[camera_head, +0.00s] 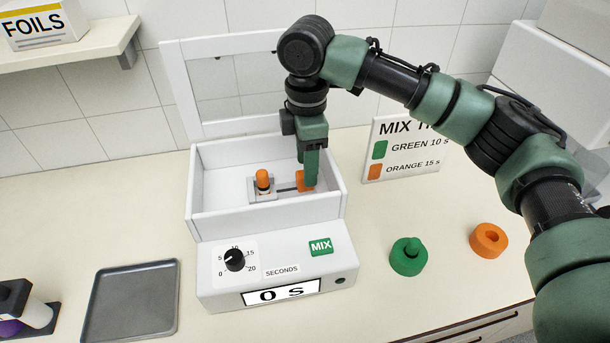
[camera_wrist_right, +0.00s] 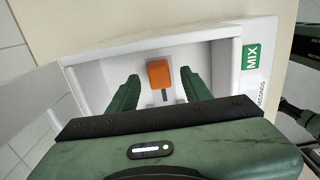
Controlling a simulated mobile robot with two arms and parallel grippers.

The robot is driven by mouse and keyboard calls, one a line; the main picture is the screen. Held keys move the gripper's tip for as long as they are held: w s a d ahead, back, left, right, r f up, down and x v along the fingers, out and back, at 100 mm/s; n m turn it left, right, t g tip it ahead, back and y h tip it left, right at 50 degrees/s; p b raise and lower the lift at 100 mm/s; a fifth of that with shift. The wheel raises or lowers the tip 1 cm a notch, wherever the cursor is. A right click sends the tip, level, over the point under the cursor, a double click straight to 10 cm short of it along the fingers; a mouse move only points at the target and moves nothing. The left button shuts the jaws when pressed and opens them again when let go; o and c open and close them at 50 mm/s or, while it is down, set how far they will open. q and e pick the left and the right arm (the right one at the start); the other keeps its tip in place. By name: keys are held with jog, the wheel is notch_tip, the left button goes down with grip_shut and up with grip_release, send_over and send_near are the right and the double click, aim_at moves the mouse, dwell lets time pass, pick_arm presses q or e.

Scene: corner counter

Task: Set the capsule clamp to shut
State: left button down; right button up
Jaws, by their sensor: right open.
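The capsule clamp is inside the open white mixer (camera_head: 335,215). An orange capsule (camera_head: 263,175) stands upright in its small grey holder (camera_head: 255,196). To the right, a thin rod runs from the holder towards an orange block-shaped handle (camera_head: 302,180), with a visible gap between holder and handle. My right gripper (camera_head: 311,184) points down into the box and partly hides the handle. In the right wrist view, the handle (camera_wrist_right: 159,72) lies between the two open fingers (camera_wrist_right: 159,78), with space on both sides. My left gripper is not in view.
The mixer's lid (camera_head: 225,85) stands raised behind the box. On its front are a dial (camera_head: 235,260), a green MIX button (camera_head: 321,246) and a "0 s" display (camera_head: 282,292). A green holder (camera_head: 408,258) and an orange ring (camera_head: 488,240) stand right; a grey tray (camera_head: 130,300) lies left.

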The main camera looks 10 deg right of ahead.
jog(key=shift+a+f, duration=0.2)
jog(key=shift+f, duration=1.65)
grip_shut()
